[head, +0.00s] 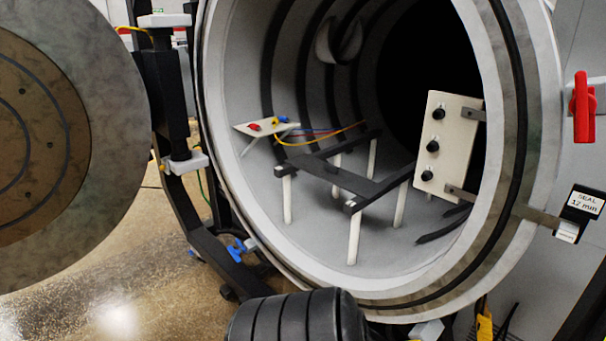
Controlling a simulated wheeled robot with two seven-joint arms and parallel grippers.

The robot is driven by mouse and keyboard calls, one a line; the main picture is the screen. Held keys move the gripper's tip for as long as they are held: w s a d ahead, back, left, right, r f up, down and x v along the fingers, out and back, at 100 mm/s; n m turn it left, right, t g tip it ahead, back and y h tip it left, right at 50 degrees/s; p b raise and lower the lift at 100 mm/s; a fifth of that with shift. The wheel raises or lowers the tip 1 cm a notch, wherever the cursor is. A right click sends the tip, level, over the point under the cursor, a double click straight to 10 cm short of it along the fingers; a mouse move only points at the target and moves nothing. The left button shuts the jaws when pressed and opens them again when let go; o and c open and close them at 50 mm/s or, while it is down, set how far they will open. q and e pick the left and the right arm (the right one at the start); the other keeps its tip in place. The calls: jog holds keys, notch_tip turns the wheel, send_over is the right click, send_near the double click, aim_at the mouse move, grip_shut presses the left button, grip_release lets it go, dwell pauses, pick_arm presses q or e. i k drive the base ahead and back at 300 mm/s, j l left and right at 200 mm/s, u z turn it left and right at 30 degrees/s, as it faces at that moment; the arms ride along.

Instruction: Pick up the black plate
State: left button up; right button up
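A flat black plate (345,179) lies inside the round furnace chamber, across a dark rack. The rack's black rails (384,186) stand on several white posts. The plate and rails are close in colour, so their exact borders are hard to tell. Neither of my grippers is in view. A black ribbed part, probably of my own arm, shows at the bottom middle, below the chamber mouth.
The round furnace door (120,110) stands open at the left. A cream panel with black knobs (432,147) stands at the chamber's right side. A small terminal plate (266,126) with coloured wires is at the left inside. A red handle (583,107) sticks out at the right.

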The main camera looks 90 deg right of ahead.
aim_at(366, 188)
jog(key=z, duration=3.55)
